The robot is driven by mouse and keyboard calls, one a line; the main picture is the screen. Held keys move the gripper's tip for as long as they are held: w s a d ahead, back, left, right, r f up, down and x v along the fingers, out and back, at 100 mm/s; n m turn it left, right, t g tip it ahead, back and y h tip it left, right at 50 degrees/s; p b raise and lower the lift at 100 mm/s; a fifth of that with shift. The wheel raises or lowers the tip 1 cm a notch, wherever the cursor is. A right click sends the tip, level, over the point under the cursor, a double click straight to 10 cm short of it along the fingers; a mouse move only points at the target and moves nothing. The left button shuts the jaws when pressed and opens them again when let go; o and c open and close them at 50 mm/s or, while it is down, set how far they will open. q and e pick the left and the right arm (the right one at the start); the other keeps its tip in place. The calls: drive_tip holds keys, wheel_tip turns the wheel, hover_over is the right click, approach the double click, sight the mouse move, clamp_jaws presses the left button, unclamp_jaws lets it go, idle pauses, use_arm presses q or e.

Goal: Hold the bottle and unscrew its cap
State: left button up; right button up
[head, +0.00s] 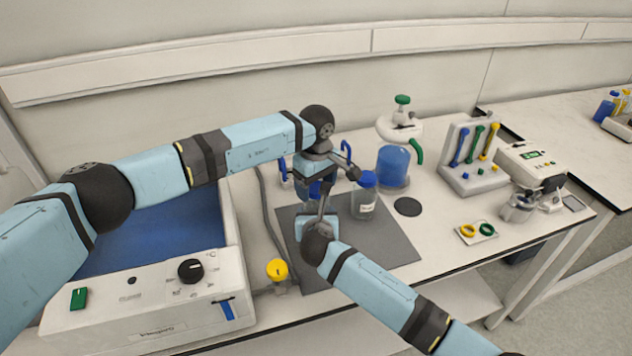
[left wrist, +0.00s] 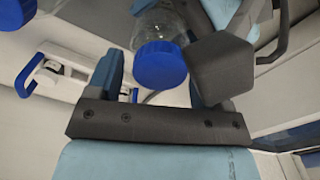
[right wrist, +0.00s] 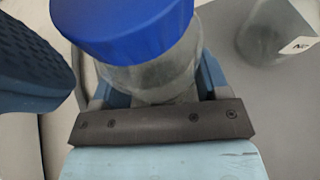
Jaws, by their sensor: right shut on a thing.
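A clear bottle with a blue cap (right wrist: 125,25) is between the fingers of my right gripper (right wrist: 155,90), which is shut on its body below the cap. In the head view this bottle's blue cap (head: 316,188) is mostly hidden by my arms. My left gripper (head: 318,180) is above it, pointing down. In the left wrist view the blue cap (left wrist: 160,66) lies between the spread left fingers, with visible gaps beside it. One dark left finger (right wrist: 32,62) shows beside the cap in the right wrist view.
A second blue-capped, labelled bottle (head: 364,203) stands close to the right on the grey mat (head: 395,245). A blue-filled vessel (head: 393,167) is behind it. A blue bath (head: 150,235) is left, a yellow knob (head: 277,269) in front. A tool rack (head: 475,165) is right.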

use_arm(q)
drive_tip(key=c, duration=0.9)
drive_tip(key=shift+n, duration=1.7)
drive_tip(key=o, duration=1)
drive_tip(key=shift+r, duration=2.3)
use_arm(e)
drive_tip(key=o, duration=1.8)
